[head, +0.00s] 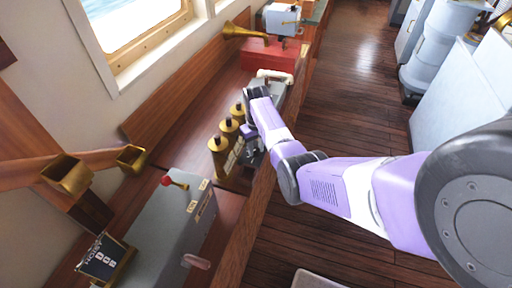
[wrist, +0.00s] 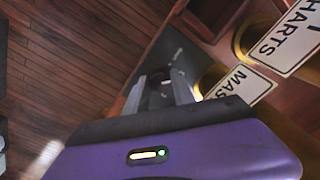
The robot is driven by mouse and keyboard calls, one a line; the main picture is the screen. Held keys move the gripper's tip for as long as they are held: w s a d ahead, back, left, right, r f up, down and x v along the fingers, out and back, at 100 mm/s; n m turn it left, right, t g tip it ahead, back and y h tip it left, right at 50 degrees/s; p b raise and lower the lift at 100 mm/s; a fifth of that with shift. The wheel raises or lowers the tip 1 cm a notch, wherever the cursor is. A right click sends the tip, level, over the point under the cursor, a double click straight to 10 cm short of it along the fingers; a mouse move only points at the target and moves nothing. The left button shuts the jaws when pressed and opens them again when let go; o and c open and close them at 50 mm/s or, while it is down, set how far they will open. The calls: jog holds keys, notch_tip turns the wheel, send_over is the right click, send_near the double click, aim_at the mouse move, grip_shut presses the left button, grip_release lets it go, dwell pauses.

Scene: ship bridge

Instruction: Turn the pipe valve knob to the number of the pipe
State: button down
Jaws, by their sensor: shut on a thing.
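My gripper (head: 250,146) reaches down beside a row of three brass pipes (head: 217,156) on the wooden counter. In the wrist view my gripper (wrist: 160,88) is shut on a dark knob (wrist: 157,92), with a finger on each side of it. The knob sits on a dark grey panel (wrist: 176,56) with small pale markings too small to read. The knob's pointer and the number it faces cannot be made out. In the wrist view white labels stand by the pipes; one reads "CHARTS" (wrist: 288,38), another begins "MAS" (wrist: 240,85).
A grey box with a red-knobbed lever (head: 172,182) stands on the counter at the near left. A red box (head: 270,55) and a brass horn (head: 240,31) are at the far end.

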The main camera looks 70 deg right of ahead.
jog(key=m, duration=0.4)
jog(key=shift+m, duration=0.3)
jog(key=m, duration=0.3)
jog(key=shift+m, duration=0.4)
jog(key=m, duration=0.3)
jog(key=shift+m, duration=2)
jog(key=shift+r, duration=0.1)
jog(key=c, duration=1.1)
grip_release()
jog(key=shift+o, duration=0.2)
